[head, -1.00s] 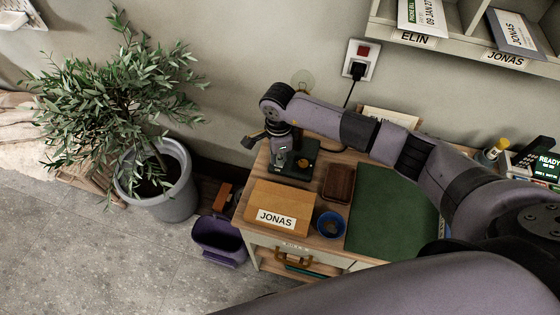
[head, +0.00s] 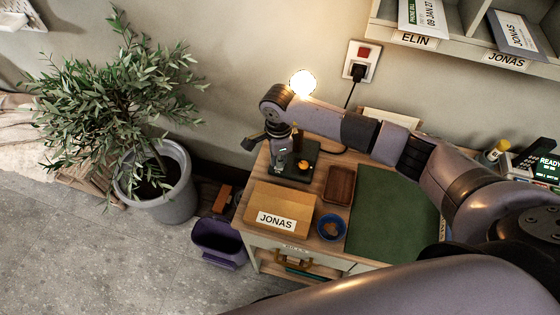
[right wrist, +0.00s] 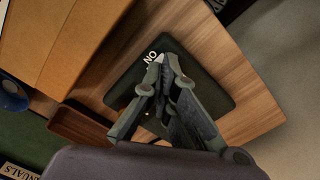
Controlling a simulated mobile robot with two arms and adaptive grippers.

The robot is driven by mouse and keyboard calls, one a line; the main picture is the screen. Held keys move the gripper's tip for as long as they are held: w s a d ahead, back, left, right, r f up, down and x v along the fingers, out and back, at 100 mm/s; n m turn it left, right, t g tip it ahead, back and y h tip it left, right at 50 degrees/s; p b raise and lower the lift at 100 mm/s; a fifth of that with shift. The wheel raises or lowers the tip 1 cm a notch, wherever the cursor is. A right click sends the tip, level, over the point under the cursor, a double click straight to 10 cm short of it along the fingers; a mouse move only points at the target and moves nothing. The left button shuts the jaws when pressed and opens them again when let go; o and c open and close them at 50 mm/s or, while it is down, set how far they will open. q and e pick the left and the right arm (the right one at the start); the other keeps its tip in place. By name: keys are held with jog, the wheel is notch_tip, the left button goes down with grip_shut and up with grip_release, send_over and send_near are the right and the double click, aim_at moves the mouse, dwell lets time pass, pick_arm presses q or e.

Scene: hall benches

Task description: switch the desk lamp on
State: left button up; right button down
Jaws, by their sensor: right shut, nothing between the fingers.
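The desk lamp's bulb (head: 302,82) glows bright against the wall; much of the lamp behind my arm is hidden. Its dark base (head: 310,158) stands at the back left of the desk, with an orange button (head: 303,166) lit on top. In the right wrist view the base (right wrist: 205,80) is a dark plate with white "ON" lettering. My right gripper (head: 280,165) is shut and empty over the base; in the right wrist view its fingertips (right wrist: 166,62) are together beside the lettering. I cannot tell whether they touch the base. My left gripper is out of view.
A cardboard box (head: 283,203) labelled JONAS, a brown tray (head: 339,184), a blue bowl (head: 332,226) and a green mat (head: 390,218) occupy the desk. A purple bin (head: 218,243) and a potted plant (head: 165,190) stand left. A plug sits in the wall socket (head: 361,62).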

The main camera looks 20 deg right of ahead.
jog(key=shift+r+p, duration=1.55)
jog(key=shift+r, duration=1.5)
